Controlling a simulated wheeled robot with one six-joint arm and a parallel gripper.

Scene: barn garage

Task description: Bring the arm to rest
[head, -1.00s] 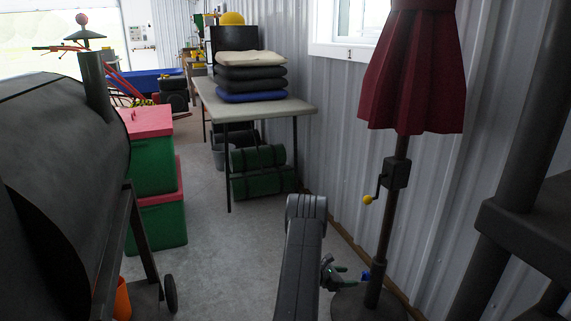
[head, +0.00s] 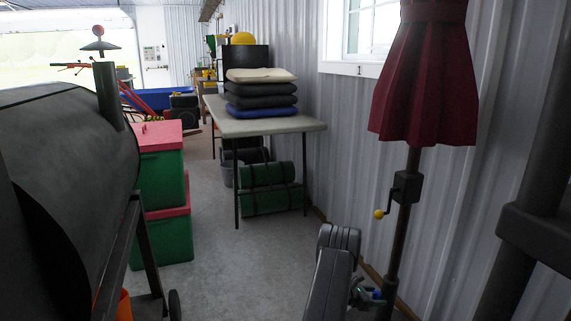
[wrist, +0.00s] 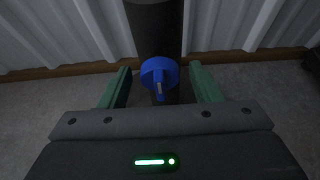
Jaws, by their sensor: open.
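My gripper (wrist: 160,68) is open in the wrist view, with its two green fingers spread. A blue knob (wrist: 158,76) on the dark pole (wrist: 155,28) shows between the fingers, and neither finger visibly touches it. In the head view my gripper (head: 364,291) is low in the picture, beside the foot of the umbrella pole (head: 397,235) and close to the blue knob (head: 377,294). My grey arm link partly hides it. I see nothing held.
A closed dark red umbrella (head: 424,85) hangs above the pole, with a yellow-knobbed crank (head: 379,214). A corrugated wall (head: 335,130) stands behind. A folding table (head: 310,124) and green bins (head: 165,240) stand farther off. A black smoker (head: 75,160) is left. Open floor (head: 245,270) lies between.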

